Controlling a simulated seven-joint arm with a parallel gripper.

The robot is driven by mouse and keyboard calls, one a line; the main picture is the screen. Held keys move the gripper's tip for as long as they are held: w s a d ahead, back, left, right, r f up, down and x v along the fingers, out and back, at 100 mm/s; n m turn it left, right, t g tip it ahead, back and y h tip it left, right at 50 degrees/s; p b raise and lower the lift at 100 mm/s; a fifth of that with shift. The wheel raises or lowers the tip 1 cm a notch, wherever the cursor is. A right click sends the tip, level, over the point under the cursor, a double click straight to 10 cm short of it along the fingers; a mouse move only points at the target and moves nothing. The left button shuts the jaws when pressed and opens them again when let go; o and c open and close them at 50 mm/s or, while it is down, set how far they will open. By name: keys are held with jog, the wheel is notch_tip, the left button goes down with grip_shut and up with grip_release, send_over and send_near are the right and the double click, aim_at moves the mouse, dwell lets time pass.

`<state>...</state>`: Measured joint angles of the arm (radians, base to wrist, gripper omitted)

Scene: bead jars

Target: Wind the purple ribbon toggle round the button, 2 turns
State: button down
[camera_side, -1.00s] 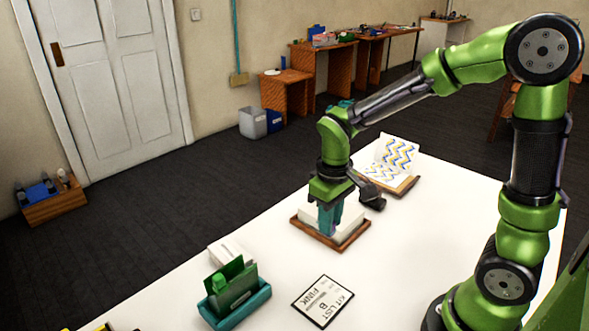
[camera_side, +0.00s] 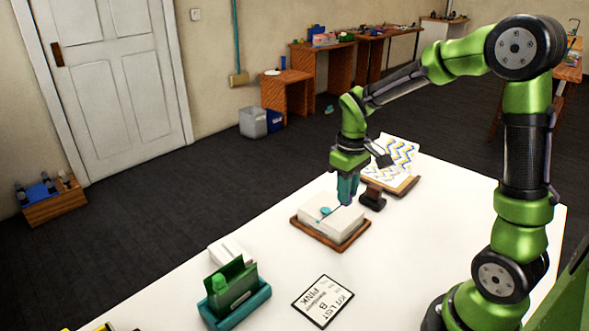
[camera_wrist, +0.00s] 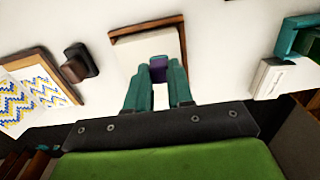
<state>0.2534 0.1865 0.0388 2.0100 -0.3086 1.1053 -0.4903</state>
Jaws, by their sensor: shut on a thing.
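A white box (camera_side: 312,223) sits in a brown wooden tray (camera_side: 322,245) on the white table. A round teal button (camera_side: 325,211) shows on the box top in the side view. My gripper (camera_side: 347,202) points down over the box's right part, to the right of the button. In the wrist view, the teal fingers of my gripper (camera_wrist: 158,68) are shut on the purple toggle (camera_wrist: 158,72). The button is hidden there, and the toggle is hardly visible in the side view. I cannot tell how the ribbon lies round the button.
A dark brown block (camera_side: 372,196) stands close to the right of the tray. A zigzag-patterned sheet on a board (camera_side: 392,162) lies behind it. The table's right side is clear.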

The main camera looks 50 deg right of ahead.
jog(key=shift+f, duration=2.55)
